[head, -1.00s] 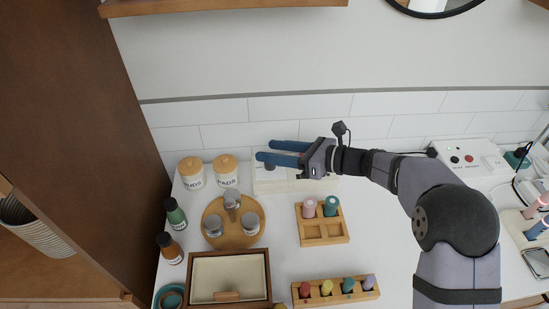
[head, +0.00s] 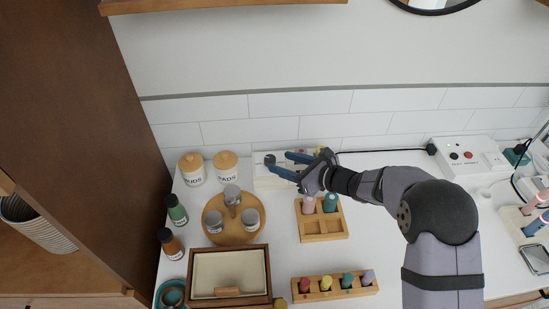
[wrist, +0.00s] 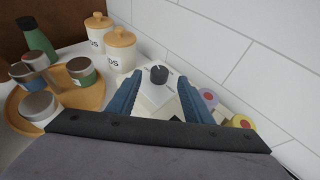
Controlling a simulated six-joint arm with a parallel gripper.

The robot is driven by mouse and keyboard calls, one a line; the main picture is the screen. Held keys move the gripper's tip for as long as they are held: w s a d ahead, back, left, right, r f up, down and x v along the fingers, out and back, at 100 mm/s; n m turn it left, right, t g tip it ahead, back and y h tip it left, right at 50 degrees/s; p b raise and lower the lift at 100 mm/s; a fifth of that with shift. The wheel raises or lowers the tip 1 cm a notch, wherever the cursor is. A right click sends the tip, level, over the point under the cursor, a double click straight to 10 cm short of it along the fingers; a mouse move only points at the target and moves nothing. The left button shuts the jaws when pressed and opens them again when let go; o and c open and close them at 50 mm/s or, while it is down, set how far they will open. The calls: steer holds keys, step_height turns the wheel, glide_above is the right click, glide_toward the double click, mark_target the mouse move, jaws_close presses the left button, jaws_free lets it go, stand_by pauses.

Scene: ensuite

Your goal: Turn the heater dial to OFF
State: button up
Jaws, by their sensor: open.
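The heater dial (head: 269,160) is a dark round knob on the left part of a low white unit (head: 262,182) against the tiled wall. In the wrist view the dial (wrist: 159,74) shows a small light mark on its top; no OFF lettering is readable. My gripper (head: 278,160) is open, its two blue fingers pointing left toward the dial. In the wrist view the dial appears between and just beyond the fingertips (wrist: 160,80), with a gap on both sides. I cannot tell contact or exact height.
Two lidded jars (head: 191,171) stand left of the unit. A round wooden tray (head: 211,209) with small containers is in front of them. A wooden holder (head: 325,226) sits below my wrist. Pink and yellow round pieces (wrist: 241,122) show beside the right finger.

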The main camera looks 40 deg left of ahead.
mark_target(271, 159)
steer(key=shift+p+x, duration=0.7)
steer(key=shift+x, duration=1.75)
steer(key=shift+s, duration=0.1)
steer(key=shift+c, duration=0.7)
steer(key=c, duration=0.9)
